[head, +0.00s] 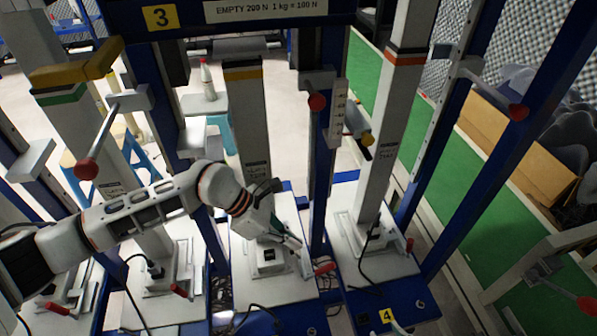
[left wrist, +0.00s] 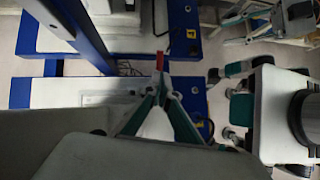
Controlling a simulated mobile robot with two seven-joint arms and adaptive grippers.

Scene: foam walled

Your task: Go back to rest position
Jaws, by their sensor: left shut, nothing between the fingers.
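My left arm comes in from the left in the head view. Its gripper (head: 296,242) is shut and empty, pointing down and right over the white base plate of the middle test stand. In the left wrist view the two teal-edged fingers (left wrist: 160,84) meet at their tips, with nothing between them. A red-tipped lever (left wrist: 160,61) shows just past the tips; I cannot tell whether they touch it.
Tall test stands with blue frames crowd around the arm. A grey-white column (head: 247,125) rises close behind the gripper. Red-knobbed levers (head: 325,268) stick out nearby. A green strip (head: 440,170) and a cardboard box (head: 515,150) are at the right. Cables lie below.

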